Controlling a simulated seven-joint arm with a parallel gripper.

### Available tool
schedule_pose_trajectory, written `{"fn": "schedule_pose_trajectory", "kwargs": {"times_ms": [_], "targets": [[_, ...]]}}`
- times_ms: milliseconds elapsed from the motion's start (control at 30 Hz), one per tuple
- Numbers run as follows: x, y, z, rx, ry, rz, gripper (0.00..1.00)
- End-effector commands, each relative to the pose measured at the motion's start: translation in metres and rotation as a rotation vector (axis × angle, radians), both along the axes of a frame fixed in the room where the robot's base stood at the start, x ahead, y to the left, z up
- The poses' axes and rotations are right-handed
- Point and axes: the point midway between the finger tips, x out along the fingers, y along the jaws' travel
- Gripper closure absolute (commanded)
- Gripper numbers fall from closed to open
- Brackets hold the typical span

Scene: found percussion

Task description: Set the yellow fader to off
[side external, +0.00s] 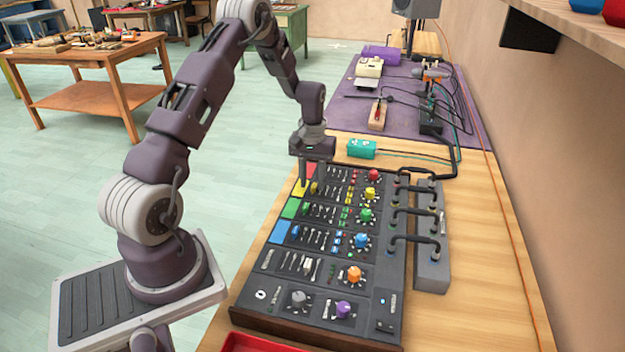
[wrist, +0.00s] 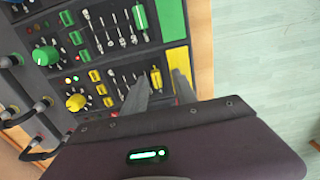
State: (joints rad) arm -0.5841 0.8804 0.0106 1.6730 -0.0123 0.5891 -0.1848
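The yellow fader (wrist: 156,78) is a small yellow cap at the end of its row, beside the yellow panel (wrist: 178,56). It also shows in the side view (side external: 314,187), just right of the yellow panel (side external: 299,188). My gripper (wrist: 162,77) is over this end of the yellow row, pointing down. Its two grey fingers are apart, one on each side of the yellow fader in the wrist view. I cannot tell whether either finger touches it. In the side view the gripper (side external: 304,184) partly covers the yellow row's end.
The dark mixer (side external: 330,250) has other rows with green, blue and white faders and coloured knobs, including a yellow knob (side external: 370,193). A grey box with black cables (side external: 432,240) stands to its right. A teal box (side external: 362,149) lies behind it. A red tray (side external: 255,343) is in front.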

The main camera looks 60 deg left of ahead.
Motion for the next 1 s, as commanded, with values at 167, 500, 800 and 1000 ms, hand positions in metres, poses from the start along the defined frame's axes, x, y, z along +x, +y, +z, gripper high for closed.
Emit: {"fn": "schedule_pose_trajectory", "kwargs": {"times_ms": [167,500,800,1000], "targets": [[0.001,0.001,0.034,0.004,-0.004,0.001,0.66],[0.0,0.0,0.07,0.001,-0.001,0.001,0.66],[0.0,-0.022,0.104,0.019,-0.035,-0.054,0.66],[-0.053,-0.134,0.229,0.092,-0.19,-0.322,0.66]]}}
